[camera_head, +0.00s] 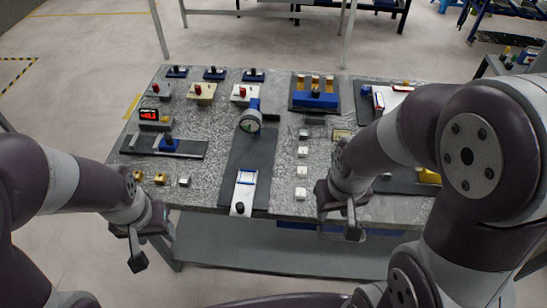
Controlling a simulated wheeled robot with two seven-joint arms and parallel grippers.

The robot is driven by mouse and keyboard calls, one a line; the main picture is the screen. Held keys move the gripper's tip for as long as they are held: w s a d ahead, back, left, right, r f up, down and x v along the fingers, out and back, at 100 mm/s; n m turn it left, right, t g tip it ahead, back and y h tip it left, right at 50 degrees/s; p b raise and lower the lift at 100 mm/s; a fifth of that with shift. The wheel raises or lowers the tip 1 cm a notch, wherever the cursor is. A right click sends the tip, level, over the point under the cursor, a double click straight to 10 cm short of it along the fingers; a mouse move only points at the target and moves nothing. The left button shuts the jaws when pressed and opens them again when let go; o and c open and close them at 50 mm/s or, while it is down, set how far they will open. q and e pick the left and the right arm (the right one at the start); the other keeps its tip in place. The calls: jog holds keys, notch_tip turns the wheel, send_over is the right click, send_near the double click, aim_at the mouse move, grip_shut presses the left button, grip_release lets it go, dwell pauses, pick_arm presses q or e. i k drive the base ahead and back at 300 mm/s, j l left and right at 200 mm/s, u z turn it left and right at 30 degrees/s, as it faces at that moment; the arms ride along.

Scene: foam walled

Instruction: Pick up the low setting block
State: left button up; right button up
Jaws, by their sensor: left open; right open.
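I cannot tell which block is the low setting block. Small candidates on the speckled grey table (215,120) are a row of two gold blocks and a grey block (184,181) at the front left. A column of small white blocks (301,170) stands right of centre. My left gripper (150,243) is open and empty, just off the table's front left edge, below the gold blocks (160,178). My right gripper (338,212) is open at the front edge, right of the white blocks. My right arm hides part of the table's right side.
A dial gauge (250,122) stands on a dark mat with a white and blue device (244,188). A blue holder with gold pieces (315,98) is at the back. A red display box (149,115), switch boxes (202,91) and a dark plate (185,147) fill the left side.

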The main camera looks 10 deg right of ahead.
aim_at(303, 133)
jog(key=z, duration=0.95)
jog(key=i+z, duration=0.3)
jog(key=i+j+z, duration=0.1)
jog(key=i+z, duration=0.2)
jog(key=k, duration=0.05)
